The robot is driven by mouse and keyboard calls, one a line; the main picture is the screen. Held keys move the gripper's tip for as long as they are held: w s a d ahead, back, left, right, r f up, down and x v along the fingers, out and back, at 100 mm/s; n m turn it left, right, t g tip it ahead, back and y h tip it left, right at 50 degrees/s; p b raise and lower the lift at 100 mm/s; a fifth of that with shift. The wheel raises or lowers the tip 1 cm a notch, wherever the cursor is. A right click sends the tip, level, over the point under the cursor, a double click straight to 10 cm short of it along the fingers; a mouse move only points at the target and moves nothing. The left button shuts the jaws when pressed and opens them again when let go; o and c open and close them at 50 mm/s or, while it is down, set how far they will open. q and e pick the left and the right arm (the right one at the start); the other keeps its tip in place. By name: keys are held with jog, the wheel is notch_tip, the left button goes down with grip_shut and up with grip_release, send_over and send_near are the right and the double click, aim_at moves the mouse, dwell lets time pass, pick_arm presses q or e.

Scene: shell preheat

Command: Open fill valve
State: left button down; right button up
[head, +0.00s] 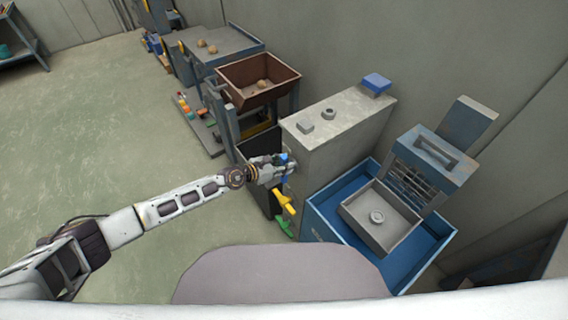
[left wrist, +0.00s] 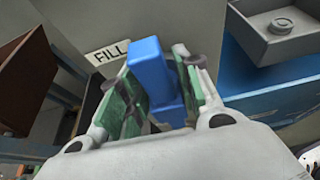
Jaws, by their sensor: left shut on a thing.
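The fill valve's blue handle (left wrist: 152,75) stands between the green-padded fingers of my left gripper (left wrist: 155,98) in the left wrist view. A white label reading FILL (left wrist: 108,53) is on the grey cabinet face beside it. In the head view my left gripper (head: 283,168) is at the side of the grey cabinet (head: 340,125), shut on the blue handle, of which only a little blue (head: 284,157) shows. A yellow handle (head: 284,201) and a green handle (head: 285,226) sit below it on the same cabinet side. My right gripper is not in view.
A blue basin (head: 320,222) with a grey tray (head: 376,233) stands right of the cabinet. A brown hopper (head: 258,82) on a frame stands behind and left. The floor at left is clear.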

pick_arm(q)
jog(key=shift+f, duration=0.1)
jog(key=c, duration=1.3)
grip_release()
jog(key=shift+a, duration=0.1)
jog(key=shift+v, duration=5.95)
jog(key=shift+s, duration=0.15)
